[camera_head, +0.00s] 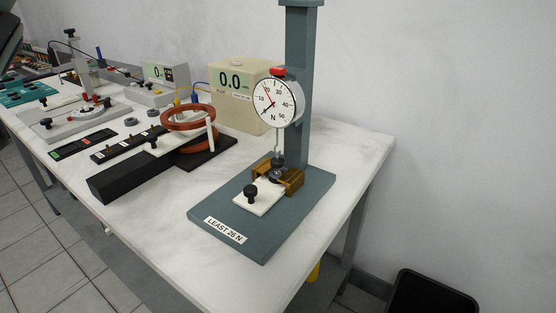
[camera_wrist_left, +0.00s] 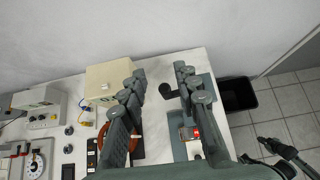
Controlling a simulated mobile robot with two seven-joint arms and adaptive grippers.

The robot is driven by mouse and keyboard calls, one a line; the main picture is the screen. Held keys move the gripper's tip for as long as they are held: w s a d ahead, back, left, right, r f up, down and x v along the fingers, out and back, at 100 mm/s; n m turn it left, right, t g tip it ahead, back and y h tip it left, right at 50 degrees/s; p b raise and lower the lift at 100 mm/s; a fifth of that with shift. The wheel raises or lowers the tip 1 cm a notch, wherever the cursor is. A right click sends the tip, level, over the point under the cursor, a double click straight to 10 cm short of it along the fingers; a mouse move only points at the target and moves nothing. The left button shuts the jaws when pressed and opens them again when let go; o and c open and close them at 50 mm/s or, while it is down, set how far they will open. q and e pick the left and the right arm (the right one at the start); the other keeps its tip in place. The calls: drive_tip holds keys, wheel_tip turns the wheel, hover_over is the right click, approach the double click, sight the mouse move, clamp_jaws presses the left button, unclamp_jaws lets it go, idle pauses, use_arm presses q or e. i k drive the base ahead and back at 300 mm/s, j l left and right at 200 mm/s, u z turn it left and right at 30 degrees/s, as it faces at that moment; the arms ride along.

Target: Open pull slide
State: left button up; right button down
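The pull slide is a white plate (camera_head: 260,199) with a black knob (camera_head: 250,191). It lies on the teal base (camera_head: 232,232) labelled "LEAST 26 N". Its rear end is between brass guides (camera_head: 293,180) under a hook. The hook hangs from a round dial gauge (camera_head: 277,103) on the teal column (camera_head: 298,50). My left gripper (camera_wrist_left: 158,80) is open and empty in the left wrist view, with its fingers wide apart above the table. The right finger partly covers the gauge stand there. A dark jointed part (camera_wrist_left: 275,148) at lower right may be my right gripper; its state is unclear.
Left of the stand are a black block (camera_head: 128,178), a copper-coloured coil (camera_head: 188,117) and a cream meter box (camera_head: 238,90). More instruments stand farther left. The wall is behind. A black bin (camera_head: 435,293) stands on the floor beyond the table's right edge.

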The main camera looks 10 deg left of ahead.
sight(258, 197)
drive_tip(key=k+j, duration=0.3)
drive_tip(key=k, duration=0.15)
drive_tip(key=k+j, duration=0.25)
drive_tip(key=k, duration=0.25)
drive_tip(key=k+j, duration=0.3)
drive_tip(key=k, duration=0.15)
